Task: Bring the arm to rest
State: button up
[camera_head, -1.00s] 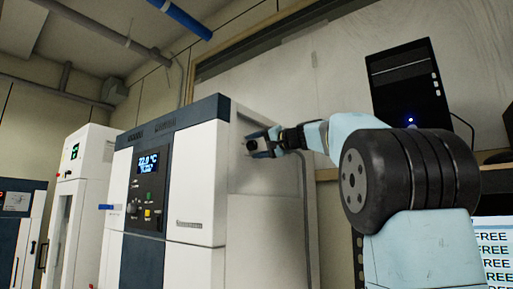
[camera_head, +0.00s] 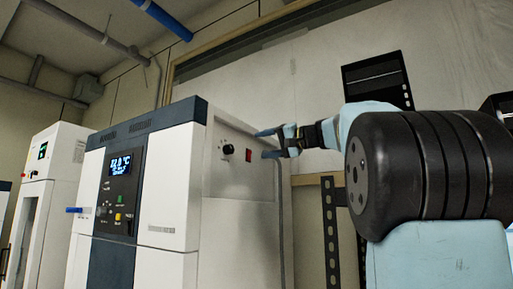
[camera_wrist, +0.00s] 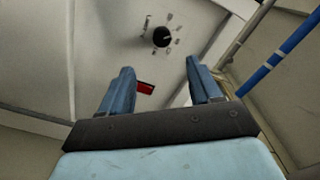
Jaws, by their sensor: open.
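My gripper (camera_head: 264,143) is open and empty, to the right of the freeze dryer's side panel in the head view. Its two blue fingers point left toward the panel. The wrist view shows the spread fingers (camera_wrist: 160,68) with nothing between them but the panel behind. The freeze dryer (camera_head: 168,185) is a white and dark blue cabinet with a lit display. Its side panel has a black knob (camera_head: 228,149) and a red switch (camera_head: 249,155). In the wrist view the knob (camera_wrist: 161,37) is beyond the fingertips, and the red switch (camera_wrist: 145,87) shows beside the left finger.
A black perforated post (camera_head: 330,235) is below my forearm. Another white cabinet (camera_head: 48,200) stands at the left. A grey cable runs down the freeze dryer's side.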

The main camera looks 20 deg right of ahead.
jog(key=shift+s+d, duration=0.2)
dwell(0.5)
jog(key=s+a+f+g+h, duration=0.2)
jog(key=s+a+f, duration=0.15)
jog(key=f, duration=0.55)
jog(key=s+a+f+g+h, duration=0.1)
jog(key=s+a+f+g, duration=0.2)
jog(key=f, duration=0.6)
jog(key=s+a+f+g+h, duration=0.15)
jog(key=s+a+f, duration=0.3)
jog(key=f, duration=0.55)
jog(key=s+f+n+g+h, duration=0.1)
jog(key=s+f+n+h, duration=0.1)
jog(key=s+f, duration=0.5)
jog(key=s+d+f+n+g+h, duration=0.1)
jog(key=s+f+h, duration=0.3)
jog(key=s+f, duration=0.4)
notch_tip(320, 180, down, 7)
jog(key=shift+s+f+n, duration=0.1)
jog(key=shift+s+n, duration=0.05)
jog(key=shift+n, duration=0.35)
jog(key=shift+g, duration=0.25)
